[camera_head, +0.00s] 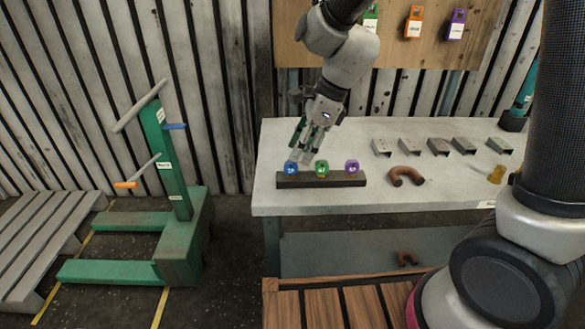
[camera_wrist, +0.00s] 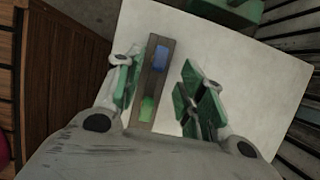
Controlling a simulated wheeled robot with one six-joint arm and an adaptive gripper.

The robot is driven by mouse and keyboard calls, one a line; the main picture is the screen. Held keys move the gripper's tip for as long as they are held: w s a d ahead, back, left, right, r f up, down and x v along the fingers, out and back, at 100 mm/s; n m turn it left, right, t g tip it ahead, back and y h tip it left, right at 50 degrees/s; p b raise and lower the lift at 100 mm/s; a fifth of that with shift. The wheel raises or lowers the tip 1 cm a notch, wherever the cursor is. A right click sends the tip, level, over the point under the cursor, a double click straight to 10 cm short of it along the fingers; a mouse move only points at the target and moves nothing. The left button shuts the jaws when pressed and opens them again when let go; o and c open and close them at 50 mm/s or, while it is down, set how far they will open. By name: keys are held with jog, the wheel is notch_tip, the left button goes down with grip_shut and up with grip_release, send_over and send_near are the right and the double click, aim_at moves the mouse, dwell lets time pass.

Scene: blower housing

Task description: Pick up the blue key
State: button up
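The blue key (camera_head: 291,168) stands at the left end of a dark block (camera_head: 335,180) on the workbench, with a green key (camera_head: 322,167) and a purple key (camera_head: 352,166) to its right. My gripper (camera_head: 306,146) is above the block's left part, close to the blue key. In the wrist view the blue key (camera_wrist: 160,56) shows between and beyond the open green-padded fingers (camera_wrist: 156,88), with the green key (camera_wrist: 147,108) nearer. The fingers are apart with nothing held. Whether they touch the block cannot be told. The purple key is hidden in the wrist view.
A brown curved pipe (camera_head: 406,176) lies right of the block on the workbench (camera_head: 300,208). Several metal brackets (camera_head: 438,146) line the back. Tagged padlock-like items hang on the wooden board (camera_head: 385,50). A green stand (camera_head: 178,230) is left of the bench.

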aim_at(291, 165)
jog(key=x, duration=0.5)
jog(key=shift+a+f, duration=0.2)
jog(key=shift+a, duration=0.15)
grip_shut()
